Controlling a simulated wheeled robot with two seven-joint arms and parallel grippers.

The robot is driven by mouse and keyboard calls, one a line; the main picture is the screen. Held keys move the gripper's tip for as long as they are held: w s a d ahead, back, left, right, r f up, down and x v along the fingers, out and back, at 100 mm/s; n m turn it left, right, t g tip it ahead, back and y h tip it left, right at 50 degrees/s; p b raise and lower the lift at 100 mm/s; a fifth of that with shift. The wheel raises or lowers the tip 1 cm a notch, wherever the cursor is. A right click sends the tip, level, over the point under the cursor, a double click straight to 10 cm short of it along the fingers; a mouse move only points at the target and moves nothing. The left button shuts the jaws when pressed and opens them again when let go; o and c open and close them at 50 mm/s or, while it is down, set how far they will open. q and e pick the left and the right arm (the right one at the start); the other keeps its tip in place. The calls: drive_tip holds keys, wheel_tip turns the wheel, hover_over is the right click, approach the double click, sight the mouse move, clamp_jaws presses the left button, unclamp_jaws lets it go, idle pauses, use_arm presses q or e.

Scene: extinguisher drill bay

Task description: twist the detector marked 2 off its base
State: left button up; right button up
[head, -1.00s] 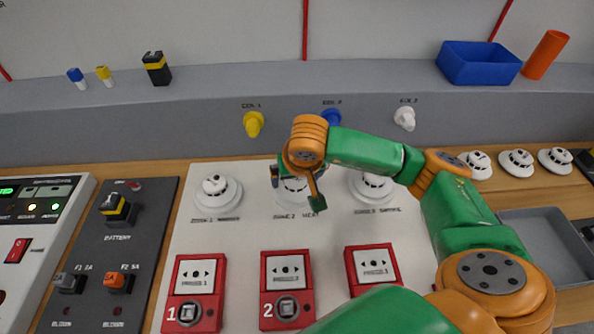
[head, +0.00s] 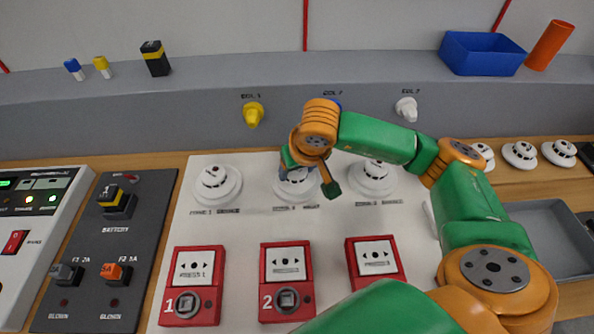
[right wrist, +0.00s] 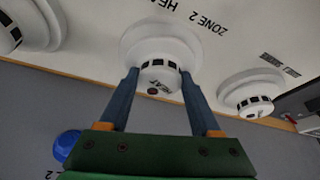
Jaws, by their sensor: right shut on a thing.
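The zone 2 detector (head: 296,190) is a white round head on a wider white base, in the middle of the detector row on the pale panel. My right gripper (head: 298,173) reaches it from above and partly hides it in the head view. In the right wrist view the detector (right wrist: 160,48) sits between the two blue fingers of my right gripper (right wrist: 160,74), which is shut on its sides. A HEAT label and a dark spot show on the head. It sits against its base, with no gap that I can see. My left gripper is not in view.
The zone 1 detector (head: 217,184) and zone 3 detector (head: 373,178) flank it closely. Red call points (head: 287,281) stand in front. Spare detectors (head: 520,154) and a grey tray (head: 548,240) lie at the right. A yellow knob (head: 253,113) is on the back wall.

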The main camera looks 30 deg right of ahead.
drive_tip(key=shift+f, duration=0.1)
drive_tip(key=shift+n+y+b, duration=0.3)
drive_tip(key=shift+n+b, duration=0.2)
drive_tip(key=shift+n, duration=0.5)
drive_tip(key=shift+d+n+y+b, duration=0.1)
drive_tip(key=shift+n+y+b, duration=0.2)
drive_tip(key=shift+n+b, duration=0.3)
drive_tip(key=shift+n, duration=0.3)
